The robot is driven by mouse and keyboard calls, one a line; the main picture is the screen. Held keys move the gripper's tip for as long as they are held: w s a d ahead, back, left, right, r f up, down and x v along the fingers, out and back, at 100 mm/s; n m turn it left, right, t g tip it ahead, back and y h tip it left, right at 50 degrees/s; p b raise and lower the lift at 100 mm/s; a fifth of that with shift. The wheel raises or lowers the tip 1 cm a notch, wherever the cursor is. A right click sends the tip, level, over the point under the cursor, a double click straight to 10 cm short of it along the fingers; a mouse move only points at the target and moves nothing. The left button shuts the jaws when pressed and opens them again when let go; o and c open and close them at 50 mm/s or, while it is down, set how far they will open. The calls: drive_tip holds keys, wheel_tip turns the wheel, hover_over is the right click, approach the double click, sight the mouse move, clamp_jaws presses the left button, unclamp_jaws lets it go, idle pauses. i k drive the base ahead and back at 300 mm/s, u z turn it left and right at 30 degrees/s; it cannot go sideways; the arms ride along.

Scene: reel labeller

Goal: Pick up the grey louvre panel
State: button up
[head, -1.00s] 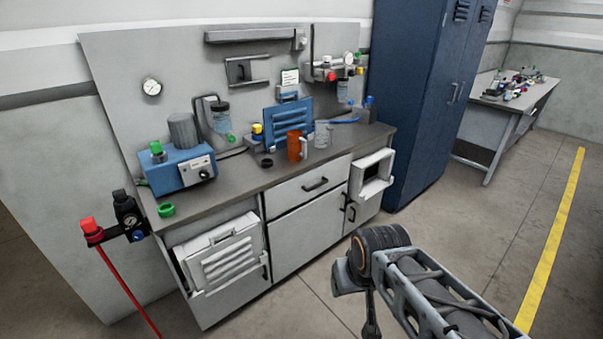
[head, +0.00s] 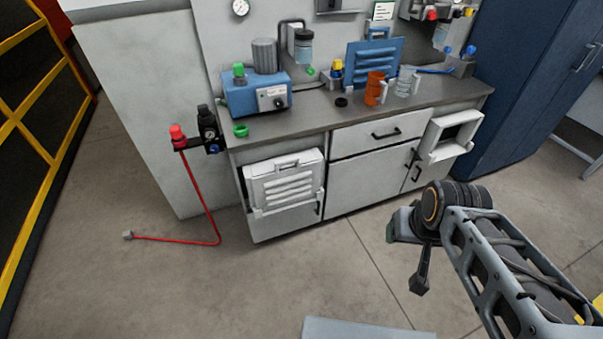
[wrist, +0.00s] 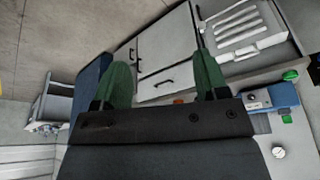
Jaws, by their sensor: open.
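The grey louvre panel (head: 285,187) is pale, with several raised slats and a handle at its top. It hangs upright in a holder on the front left of the bench cabinet. It also shows in the wrist view (wrist: 240,27), upper right. My gripper (wrist: 165,80) is open, its two green fingers wide apart with nothing between them. In the head view my arm's end is at the right, clear of the panel and in front of the cabinet.
An empty white holder (head: 450,136) hangs on the cabinet's right. A red hose (head: 205,200) hangs left of the bench to the floor. A yellow-framed barrier (head: 40,120) stands far left.

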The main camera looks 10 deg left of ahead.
sight(275, 190)
drive_tip(key=u, duration=0.2)
drive_tip(key=i, duration=0.85)
drive_tip(key=u, duration=1.2)
drive_tip(key=i, duration=0.45)
drive_tip(key=u, duration=0.45)
